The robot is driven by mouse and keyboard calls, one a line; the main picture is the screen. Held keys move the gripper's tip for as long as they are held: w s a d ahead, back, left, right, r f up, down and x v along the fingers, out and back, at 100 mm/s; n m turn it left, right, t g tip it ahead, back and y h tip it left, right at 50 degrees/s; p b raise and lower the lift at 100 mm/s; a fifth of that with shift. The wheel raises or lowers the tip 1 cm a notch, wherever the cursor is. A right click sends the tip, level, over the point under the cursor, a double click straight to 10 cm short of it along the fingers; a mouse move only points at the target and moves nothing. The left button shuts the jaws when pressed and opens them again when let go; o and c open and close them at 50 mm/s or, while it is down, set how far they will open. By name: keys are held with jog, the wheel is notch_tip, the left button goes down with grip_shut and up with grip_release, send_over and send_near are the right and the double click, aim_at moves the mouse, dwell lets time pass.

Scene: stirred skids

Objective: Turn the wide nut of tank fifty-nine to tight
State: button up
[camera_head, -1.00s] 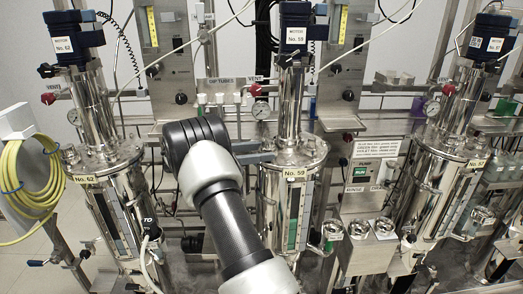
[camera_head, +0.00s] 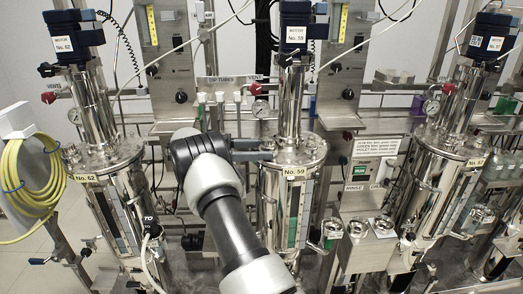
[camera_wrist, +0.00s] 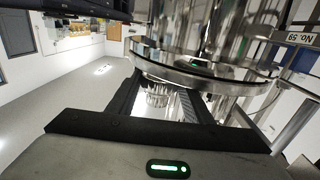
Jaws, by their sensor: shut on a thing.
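Tank fifty-nine (camera_head: 285,200) is a shiny steel tank with a yellow "No. 59" label, standing in the middle of the head view. Its round lid (camera_head: 300,150) carries several small fittings. My gripper (camera_head: 266,149) reaches in from the left, at the left part of this lid. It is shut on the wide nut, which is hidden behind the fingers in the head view. In the wrist view my two dark fingers (camera_wrist: 160,85) run up to the lid's steel flange (camera_wrist: 195,75); the label there shows upside down. I cannot make out the nut's outline or how tight it is.
Tank 62 (camera_head: 118,185) stands left and another steel tank (camera_head: 432,190) right. A pressure gauge (camera_head: 260,110) and dip tubes (camera_head: 220,112) are just behind my gripper. A coiled yellow hose (camera_head: 30,175) hangs far left.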

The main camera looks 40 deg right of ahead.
jog(key=o, duration=1)
jog(key=shift+p+v, duration=0.5)
jog(key=shift+v, duration=3.3)
